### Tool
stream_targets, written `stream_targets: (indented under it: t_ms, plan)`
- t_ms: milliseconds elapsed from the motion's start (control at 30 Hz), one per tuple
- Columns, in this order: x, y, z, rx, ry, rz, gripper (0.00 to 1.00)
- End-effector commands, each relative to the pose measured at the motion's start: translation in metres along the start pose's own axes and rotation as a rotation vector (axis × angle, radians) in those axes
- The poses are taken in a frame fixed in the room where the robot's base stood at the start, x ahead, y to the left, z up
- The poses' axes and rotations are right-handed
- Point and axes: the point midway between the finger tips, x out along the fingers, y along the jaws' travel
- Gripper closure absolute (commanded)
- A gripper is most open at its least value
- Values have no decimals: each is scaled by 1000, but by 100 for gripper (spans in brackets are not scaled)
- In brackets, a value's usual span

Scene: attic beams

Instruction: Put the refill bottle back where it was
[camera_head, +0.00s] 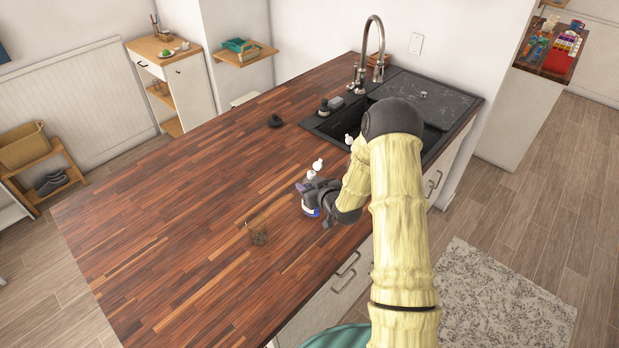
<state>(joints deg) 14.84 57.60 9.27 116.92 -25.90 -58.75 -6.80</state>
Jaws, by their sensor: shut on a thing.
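A small bottle with a white top and a blue-and-white lower part (312,211) is in my gripper (308,194) over the wooden counter, left of the sink. I take it to be the refill bottle, but its label is too small to read. My gripper is shut on its middle, and the fingers hide much of it. The bottle looks about upright; I cannot tell whether its base touches the counter. Another white pump top (348,138) shows at the sink's near edge, its lower part hidden behind my arm.
The wooden counter (170,220) is mostly clear. A dark round object (275,121) lies farther back. The black sink (345,122) has a tall faucet (376,45) and small dark items (325,107) at its left corner.

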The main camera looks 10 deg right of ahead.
Motion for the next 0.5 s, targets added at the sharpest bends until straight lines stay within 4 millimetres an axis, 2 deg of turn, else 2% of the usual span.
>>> stream_targets:
  t_ms: [167, 500]
  plan:
    - [4, -1, 10, -1, 2, 0, 88]
    - [6, -1, 13, -1, 2, 0, 88]
